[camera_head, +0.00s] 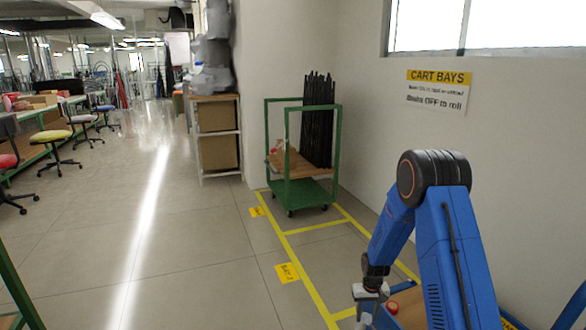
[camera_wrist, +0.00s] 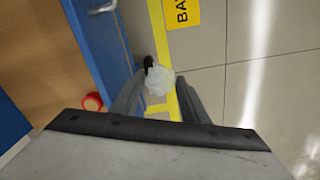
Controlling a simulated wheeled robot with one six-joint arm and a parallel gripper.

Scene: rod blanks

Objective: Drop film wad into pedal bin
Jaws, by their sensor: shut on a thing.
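The film wad (camera_wrist: 159,80) is a small, crumpled, whitish translucent ball in the wrist view. My gripper (camera_wrist: 163,84) is shut on it, with the wad between the tips of its dark fingers, above the floor and a yellow line. In the head view my gripper (camera_head: 367,291) is low at the right, beside my blue arm; the wad cannot be made out there. No pedal bin can be made out in either view.
A green cart (camera_head: 287,150) with upright black rods (camera_head: 319,118) stands in a yellow-marked bay by the wall. A shelf unit (camera_head: 217,135) stands left of it. Chairs (camera_head: 54,136) line a bench at far left. The floor aisle (camera_head: 160,230) between is clear.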

